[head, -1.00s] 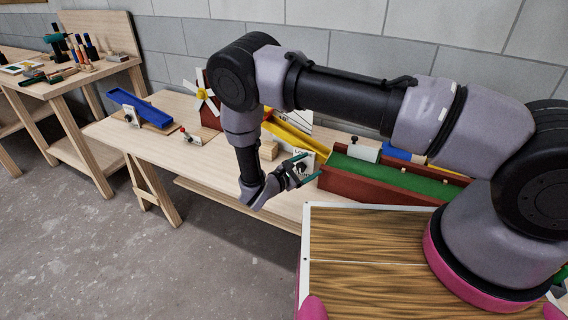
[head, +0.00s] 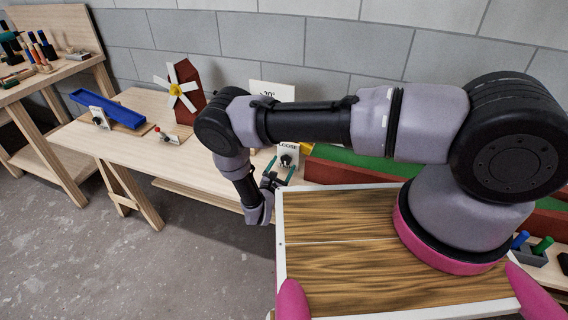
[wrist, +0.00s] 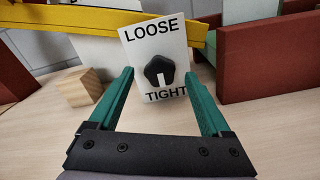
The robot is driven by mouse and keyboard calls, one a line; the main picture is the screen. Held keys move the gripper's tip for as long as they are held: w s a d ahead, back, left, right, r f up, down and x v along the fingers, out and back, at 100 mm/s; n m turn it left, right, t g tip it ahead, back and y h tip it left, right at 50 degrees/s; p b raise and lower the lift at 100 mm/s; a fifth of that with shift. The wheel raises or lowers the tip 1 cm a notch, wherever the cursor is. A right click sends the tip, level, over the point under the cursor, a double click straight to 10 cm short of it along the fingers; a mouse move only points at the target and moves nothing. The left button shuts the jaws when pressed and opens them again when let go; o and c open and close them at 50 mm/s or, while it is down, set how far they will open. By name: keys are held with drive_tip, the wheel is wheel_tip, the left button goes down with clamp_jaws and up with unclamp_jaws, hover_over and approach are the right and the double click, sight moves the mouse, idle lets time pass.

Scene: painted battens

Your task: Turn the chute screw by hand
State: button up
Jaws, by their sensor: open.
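The chute screw is a black lobed knob (wrist: 158,71) with a white mark at its lower edge. It sits on a white plate (wrist: 175,42) lettered LOOSE above and TIGHT below. In the head view the knob (head: 286,160) shows just beyond my gripper (head: 279,173). In the wrist view my gripper (wrist: 159,76) is open and empty, its green fingers spread left and right of the knob with gaps on both sides. The knob appears ahead of the fingertips; I cannot tell the exact depth. The yellow chute (wrist: 75,19) crosses above and behind the plate, mostly hidden by my arm in the head view.
A small wooden block (wrist: 86,86) stands left of the plate. Red-brown walls (wrist: 265,60) of a green-floored trough (head: 350,160) are close on the right. A windmill (head: 187,92) and a blue chute (head: 108,108) stand further left on the bench. The bench front is clear.

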drive_tip(key=shift+x, duration=0.95)
drive_tip(key=shift+c, duration=0.4)
clamp_jaws()
